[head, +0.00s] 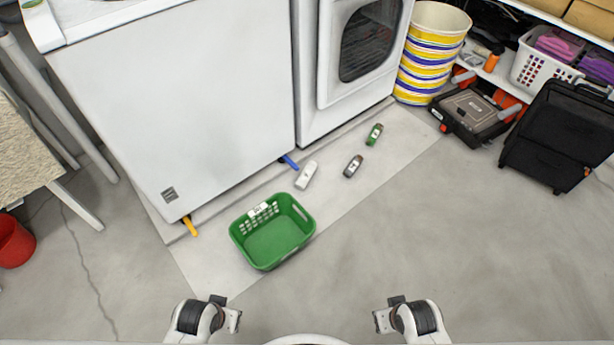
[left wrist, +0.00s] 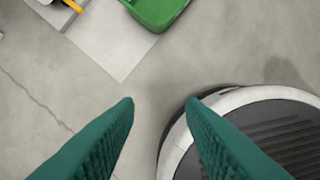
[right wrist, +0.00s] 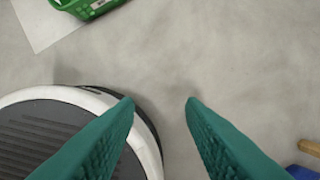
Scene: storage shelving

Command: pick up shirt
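No shirt can be made out for certain in any view. Folded purple cloth-like items (head: 557,46) lie in a white basket (head: 529,68) on the right-hand shelf; I cannot tell what they are. My left gripper (left wrist: 160,103) is open and empty, its two green fingers apart above the bare floor. My right gripper (right wrist: 162,102) is also open and empty above the floor. In the head view both arms are low at the front edge, far from the white basket.
An empty-looking green basket (head: 272,243) stands on a pale mat (head: 205,270) before white appliances (head: 180,100). A striped bucket stack (head: 425,75), toolbox (head: 470,108) and black case (head: 555,135) stand right. Front-right floor is clear.

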